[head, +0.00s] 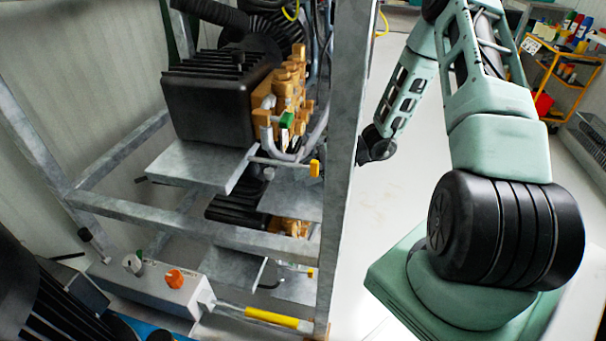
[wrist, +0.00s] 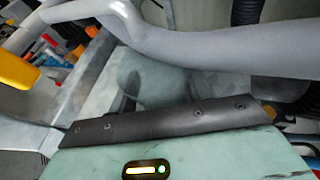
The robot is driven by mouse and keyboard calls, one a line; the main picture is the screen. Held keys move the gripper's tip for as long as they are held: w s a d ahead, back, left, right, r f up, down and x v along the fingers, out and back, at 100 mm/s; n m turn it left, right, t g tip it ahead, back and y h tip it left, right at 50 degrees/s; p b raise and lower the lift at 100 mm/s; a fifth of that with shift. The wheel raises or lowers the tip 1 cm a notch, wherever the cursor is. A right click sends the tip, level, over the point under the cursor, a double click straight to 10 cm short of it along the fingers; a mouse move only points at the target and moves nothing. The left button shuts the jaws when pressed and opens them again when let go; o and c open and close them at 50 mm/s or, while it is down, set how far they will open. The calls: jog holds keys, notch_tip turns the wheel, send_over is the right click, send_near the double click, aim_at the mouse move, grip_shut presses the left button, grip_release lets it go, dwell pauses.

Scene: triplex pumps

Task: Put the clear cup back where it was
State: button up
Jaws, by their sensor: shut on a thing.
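My gripper (wrist: 152,101) shows in the wrist view only as a pale green housing, a dark bar with screws and dark finger edges beyond it. Between these edges is a pale, grey-green, rounded, see-through shape, which looks like the clear cup (wrist: 150,75). The gripper appears shut on it. Its lower part is hidden by the bar. In the head view my arm reaches down behind the frame's upright post, and neither gripper nor cup can be made out there.
A thick grey pipe (wrist: 210,48) crosses close above the gripper in the wrist view, with a yellow handle (wrist: 16,68) at left. In the head view a black and brass pump (head: 210,105) sits in a grey metal frame (head: 342,150). Open floor (head: 400,190) lies right of the post.

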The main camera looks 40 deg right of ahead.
jog(key=o, duration=1)
jog(key=shift+f, duration=0.1)
jog(key=shift+r, duration=0.2)
jog(key=p+v, duration=0.2)
jog(key=v, duration=1)
jog(key=shift+d+p, duration=0.1)
jog(key=shift+p, duration=0.25)
jog(key=shift+s, duration=0.1)
